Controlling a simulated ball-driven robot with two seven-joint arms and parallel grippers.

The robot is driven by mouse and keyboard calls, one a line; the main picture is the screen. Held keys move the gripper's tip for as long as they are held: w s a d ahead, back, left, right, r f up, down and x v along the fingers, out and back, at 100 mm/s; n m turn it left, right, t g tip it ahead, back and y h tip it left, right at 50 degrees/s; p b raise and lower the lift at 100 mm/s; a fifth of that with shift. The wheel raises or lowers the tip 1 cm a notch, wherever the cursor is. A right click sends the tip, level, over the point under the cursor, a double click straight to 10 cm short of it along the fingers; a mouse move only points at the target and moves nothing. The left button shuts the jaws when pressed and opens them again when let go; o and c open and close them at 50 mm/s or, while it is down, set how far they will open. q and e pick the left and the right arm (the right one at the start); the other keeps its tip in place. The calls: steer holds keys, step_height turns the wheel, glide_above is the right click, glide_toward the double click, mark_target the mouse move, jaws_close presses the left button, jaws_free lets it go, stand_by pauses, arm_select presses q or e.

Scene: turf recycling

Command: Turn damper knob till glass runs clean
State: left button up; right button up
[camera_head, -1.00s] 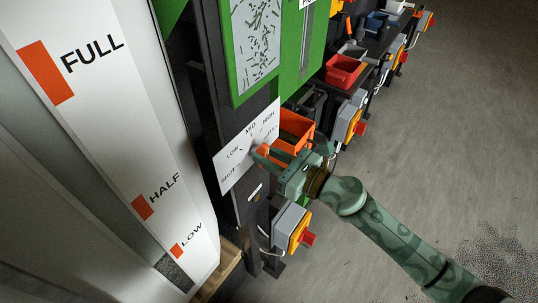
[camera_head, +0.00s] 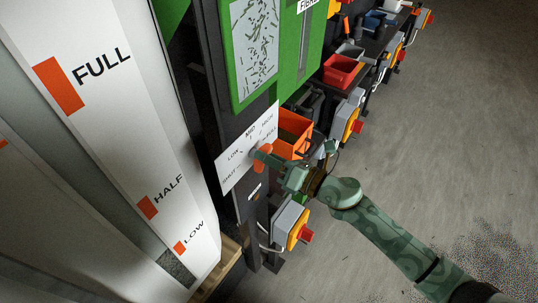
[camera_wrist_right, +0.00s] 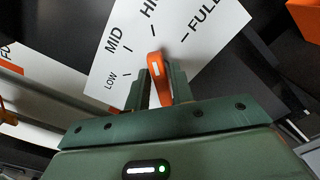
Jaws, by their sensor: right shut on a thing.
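The orange damper knob (camera_head: 262,152) stands on a white dial plate (camera_head: 231,166) marked from shut through low, mid and high. The wrist view shows the knob (camera_wrist_right: 156,66) against the plate (camera_wrist_right: 180,15), with a full mark too; its upper end points up toward the high side. My right gripper (camera_head: 270,162) is shut on the knob, one finger (camera_wrist_right: 161,92) to each side. The glass (camera_head: 256,45) in the green frame above shows many dark strips and flecks on a pale ground. My left gripper is out of view.
An orange bin (camera_head: 293,135) sits close behind my right gripper. A grey-and-yellow box with a red button (camera_head: 292,228) is below it. A tall white column (camera_head: 110,130) with full, half and low marks stands left. Grey floor at right is open.

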stand_by(0.3)
steer(key=o, duration=0.8)
steer(key=shift+d, duration=0.1)
steer(key=b+v, duration=0.3)
steer(key=v, duration=1.3)
steer(key=shift+s+d, duration=0.1)
steer(key=shift+d, duration=0.05)
